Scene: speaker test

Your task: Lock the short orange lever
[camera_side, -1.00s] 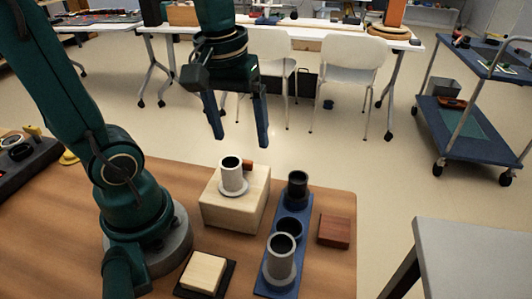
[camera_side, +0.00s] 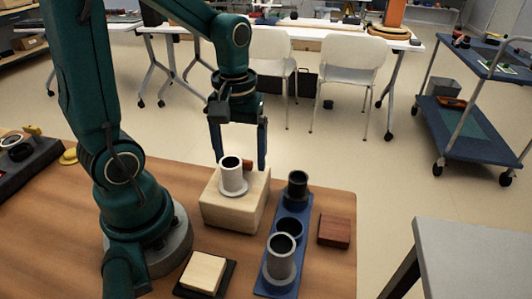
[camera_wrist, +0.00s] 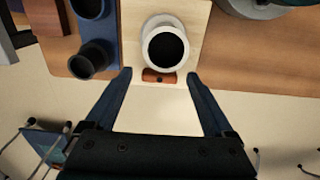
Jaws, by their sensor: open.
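A short orange-brown lever (camera_side: 247,169) shows behind a pale grey cylinder (camera_side: 232,178) with a dark opening, on a light wooden block (camera_side: 236,208). In the wrist view the lever (camera_wrist: 159,76) lies crosswise at the block's edge, close beside the cylinder (camera_wrist: 165,48). My gripper (camera_side: 241,164) is open and empty, pointing down near the block's far side. In the wrist view my gripper's (camera_wrist: 159,73) fingertips appear on either side of the lever, with gaps. I cannot tell their exact height above it. The cylinder partly hides the lever in the side view.
A blue base (camera_side: 262,281) with a black cylinder (camera_side: 297,188) and a larger grey cylinder (camera_side: 280,262) stands right of the block. A reddish-brown block (camera_side: 334,231) lies further right. A light block on a black plate (camera_side: 181,290) sits in front. The wooden table (camera_side: 333,197) ends just behind.

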